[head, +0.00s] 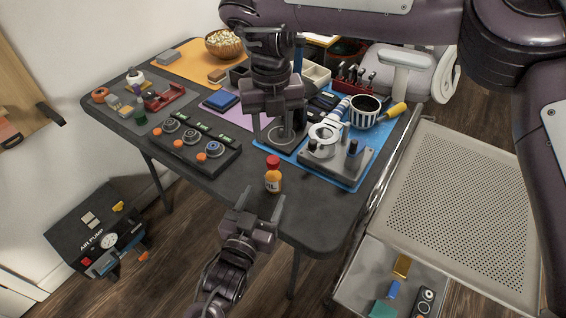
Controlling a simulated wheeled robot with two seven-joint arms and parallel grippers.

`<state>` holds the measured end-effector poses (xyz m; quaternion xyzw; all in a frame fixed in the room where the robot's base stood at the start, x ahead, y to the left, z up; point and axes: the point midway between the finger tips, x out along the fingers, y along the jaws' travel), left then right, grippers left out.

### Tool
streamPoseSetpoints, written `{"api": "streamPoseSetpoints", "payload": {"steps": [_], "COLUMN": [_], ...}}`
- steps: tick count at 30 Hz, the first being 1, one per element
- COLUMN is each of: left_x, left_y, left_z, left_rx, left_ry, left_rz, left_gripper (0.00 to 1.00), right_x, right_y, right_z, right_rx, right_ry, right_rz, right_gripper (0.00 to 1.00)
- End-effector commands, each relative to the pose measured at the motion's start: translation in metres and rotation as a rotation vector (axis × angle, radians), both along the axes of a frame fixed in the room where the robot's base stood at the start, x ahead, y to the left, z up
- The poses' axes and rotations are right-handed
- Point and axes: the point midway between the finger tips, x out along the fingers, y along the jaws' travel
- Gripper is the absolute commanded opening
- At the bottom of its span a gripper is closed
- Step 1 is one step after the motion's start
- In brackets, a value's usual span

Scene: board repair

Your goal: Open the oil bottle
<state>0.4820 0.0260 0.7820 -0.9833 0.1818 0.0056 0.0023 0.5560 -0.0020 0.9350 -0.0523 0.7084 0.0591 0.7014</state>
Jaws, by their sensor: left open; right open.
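The oil bottle (272,181) is small and orange with a pale label and a red cap (273,162). It stands upright near the front edge of the dark table (326,202), with the cap on it. My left gripper (253,205) is open and empty just in front of the bottle, at the table edge, its fingers pointing towards it. I see no contact with the bottle. My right gripper (278,135) is open and points down over the table, behind the bottle and apart from it. It hides part of the mats behind it.
A grey fixture (337,165) stands right of the bottle on a blue mat. A dark panel with knobs (195,147) lies to its left. A striped cup (364,112) stands behind. A perforated cart (459,190) is at the right. Bare table surrounds the bottle.

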Motion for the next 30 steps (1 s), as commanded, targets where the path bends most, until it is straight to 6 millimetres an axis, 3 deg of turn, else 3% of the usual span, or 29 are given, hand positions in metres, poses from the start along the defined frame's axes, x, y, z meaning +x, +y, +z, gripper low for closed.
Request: {"api": "streamPoseSetpoints", "payload": {"steps": [5,18,30], "left_x": [0.011,0.066,0.072], "left_y": [-0.005,-0.026,-0.028], "left_z": [0.002,0.001,0.000], "left_rx": [-0.004,-0.002,-0.002], "left_ry": [-0.005,-0.003,-0.002], "left_rz": [0.000,-0.001,-0.001], "left_gripper": [0.62,0.62,0.60], "right_x": [0.000,0.000,0.000], "right_y": [-0.002,-0.001,-0.001], "right_z": [0.002,0.001,0.001], "right_rx": [-0.008,-0.006,-0.006], "right_ry": [-0.002,-0.002,-0.002], "right_rz": [0.000,-0.001,-0.001], "right_gripper": [0.43,0.43,0.43]}}
